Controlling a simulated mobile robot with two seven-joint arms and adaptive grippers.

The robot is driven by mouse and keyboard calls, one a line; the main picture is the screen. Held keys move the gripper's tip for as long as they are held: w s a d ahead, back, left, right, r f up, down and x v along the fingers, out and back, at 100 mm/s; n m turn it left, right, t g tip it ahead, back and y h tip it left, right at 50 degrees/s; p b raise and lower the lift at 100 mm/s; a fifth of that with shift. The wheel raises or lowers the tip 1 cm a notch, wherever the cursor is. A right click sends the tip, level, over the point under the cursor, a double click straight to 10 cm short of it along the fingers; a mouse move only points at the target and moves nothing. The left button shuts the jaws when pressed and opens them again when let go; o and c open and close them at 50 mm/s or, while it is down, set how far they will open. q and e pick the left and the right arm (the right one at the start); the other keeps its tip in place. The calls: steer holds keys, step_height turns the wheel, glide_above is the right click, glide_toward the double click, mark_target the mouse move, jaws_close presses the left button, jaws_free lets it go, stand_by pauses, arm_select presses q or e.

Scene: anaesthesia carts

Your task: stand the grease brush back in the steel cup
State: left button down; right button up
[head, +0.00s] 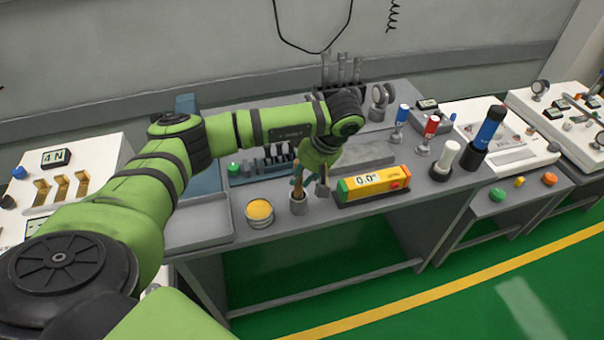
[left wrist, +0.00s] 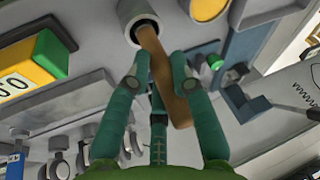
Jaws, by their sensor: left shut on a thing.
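The steel cup (head: 298,206) stands near the front edge of the grey bench, and its open mouth shows at the top of the left wrist view (left wrist: 128,14). The grease brush (left wrist: 164,78) has a brown handle; one end is inside the cup's mouth and it leans at a tilt. Its bristles are not clearly visible. My left gripper (left wrist: 158,80) has its teal fingers shut around the handle, just above the cup. In the head view the left gripper (head: 301,180) is partly hidden by its own wrist. My right gripper is not in view.
An open tin of yellow grease (head: 259,212) stands left of the cup. A yellow digital level (head: 373,184) lies to the right. A grey tray (head: 197,222) is at the left. Red and blue tools (head: 431,127) stand further right.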

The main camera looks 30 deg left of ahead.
arm_select(q)
steer(key=shift+f, duration=0.25)
stand_by(0.3)
jaws_free()
stand_by(0.4)
steer(key=shift+r, duration=0.1)
stand_by(0.4)
